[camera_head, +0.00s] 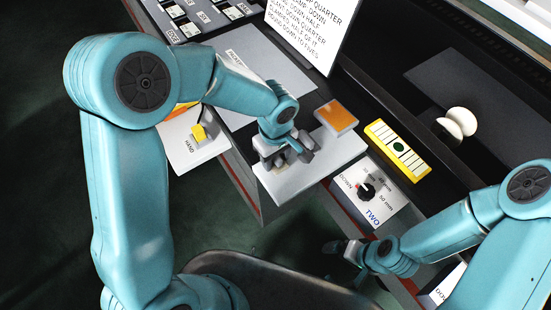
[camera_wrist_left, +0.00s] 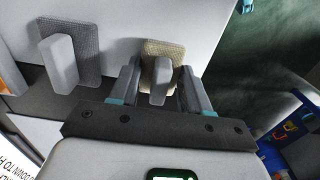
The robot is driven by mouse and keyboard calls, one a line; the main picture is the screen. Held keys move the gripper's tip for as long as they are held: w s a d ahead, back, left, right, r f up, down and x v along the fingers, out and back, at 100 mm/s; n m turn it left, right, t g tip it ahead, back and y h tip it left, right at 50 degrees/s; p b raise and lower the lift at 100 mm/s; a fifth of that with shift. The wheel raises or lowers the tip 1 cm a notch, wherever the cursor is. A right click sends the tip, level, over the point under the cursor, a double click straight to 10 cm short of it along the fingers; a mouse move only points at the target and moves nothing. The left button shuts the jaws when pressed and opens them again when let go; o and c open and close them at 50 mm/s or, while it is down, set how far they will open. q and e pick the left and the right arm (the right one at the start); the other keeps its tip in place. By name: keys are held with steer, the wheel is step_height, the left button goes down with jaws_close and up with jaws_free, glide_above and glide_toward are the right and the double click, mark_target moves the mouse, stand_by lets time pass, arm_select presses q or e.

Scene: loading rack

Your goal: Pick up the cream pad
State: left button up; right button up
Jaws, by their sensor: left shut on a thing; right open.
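The cream pad (camera_wrist_left: 163,50) shows in the left wrist view, with a grey upright handle (camera_wrist_left: 159,80) on it. My left gripper (camera_wrist_left: 160,88) has one finger on each side of this handle and is shut on it. In the head view my left gripper (camera_head: 287,160) is over the pale tray (camera_head: 300,180) and mostly hides the cream pad (camera_head: 279,163). I cannot tell whether the pad touches the tray. My right gripper (camera_head: 342,248) is open and empty, low in front of the dial panel.
A grey pad (camera_wrist_left: 88,45) with a handle is beside the cream pad in the left wrist view. An orange pad (camera_head: 336,117) lies at the tray's far side. A yellow-framed strip (camera_head: 398,151), the dial panel (camera_head: 387,211) and a white round thing (camera_head: 461,121) are to the right.

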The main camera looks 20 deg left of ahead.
arm_select(q)
steer(key=shift+r, duration=0.55)
step_height(320, 180, up, 19)
steer(key=o, duration=0.5)
steer(key=shift+c, duration=0.2)
steer(key=c, duration=0.4)
